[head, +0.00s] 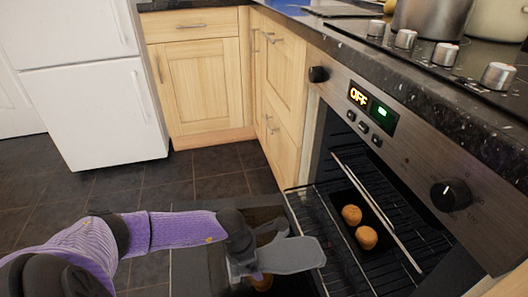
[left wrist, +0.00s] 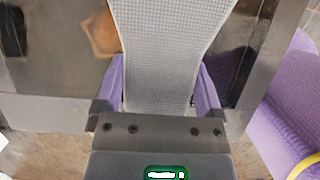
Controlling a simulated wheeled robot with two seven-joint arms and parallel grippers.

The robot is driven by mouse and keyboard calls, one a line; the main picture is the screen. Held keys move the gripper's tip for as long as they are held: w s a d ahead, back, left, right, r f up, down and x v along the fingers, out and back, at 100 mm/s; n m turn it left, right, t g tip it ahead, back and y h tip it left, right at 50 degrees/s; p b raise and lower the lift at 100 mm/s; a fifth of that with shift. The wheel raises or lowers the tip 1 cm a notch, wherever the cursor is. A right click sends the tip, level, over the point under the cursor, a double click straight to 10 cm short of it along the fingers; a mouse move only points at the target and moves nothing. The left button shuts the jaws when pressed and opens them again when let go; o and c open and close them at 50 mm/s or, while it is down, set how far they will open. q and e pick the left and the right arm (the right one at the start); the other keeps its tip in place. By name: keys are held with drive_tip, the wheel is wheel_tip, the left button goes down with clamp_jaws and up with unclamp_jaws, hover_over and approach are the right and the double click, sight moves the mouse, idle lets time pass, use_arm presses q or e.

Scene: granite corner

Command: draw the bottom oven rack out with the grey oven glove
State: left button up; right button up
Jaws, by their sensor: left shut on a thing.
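My left gripper (head: 240,262) is shut on the grey oven glove (head: 288,255). The glove also shows in the left wrist view (left wrist: 160,45), flat between the two purple fingers. In the head view its free end overlaps the front edge of the lower wire rack (head: 312,225); whether it touches the rack, I cannot tell. That rack sticks out of the oven over the lowered door and bears a dark tray with two brown muffins (head: 366,237). A bright rail (head: 375,208) crosses above it further in. My right gripper is not in view.
The oven door (head: 190,262) hangs open below the gripper, with brown shapes showing in its glass. The control panel (head: 400,130) reads OFF. Pots (head: 430,15) stand on the hob above. Wooden cupboards (head: 200,85) and a white fridge (head: 95,110) stand behind; tiled floor between is clear.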

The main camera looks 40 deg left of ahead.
use_arm(q)
drive_tip(key=shift+s+a+r+p, duration=0.15)
drive_tip(key=shift+s+a+p, duration=0.3)
drive_tip(key=shift+s, duration=0.45)
drive_tip(key=shift+s+a, duration=0.2)
drive_tip(key=s+a, duration=0.1)
drive_tip(key=s+a+p, duration=0.1)
drive_tip(key=s, duration=0.3)
drive_tip(key=shift+a+p, duration=0.35)
drive_tip(key=shift+a, duration=0.05)
drive_tip(key=shift+s+a, duration=0.1)
drive_tip(key=shift+s+a+p, duration=0.2)
drive_tip(key=shift+s+a, duration=0.3)
drive_tip(key=shift+s, duration=0.3)
drive_tip(key=shift+s+a+p, duration=0.2)
drive_tip(key=shift+s+a, duration=0.25)
drive_tip(key=shift+s, duration=0.3)
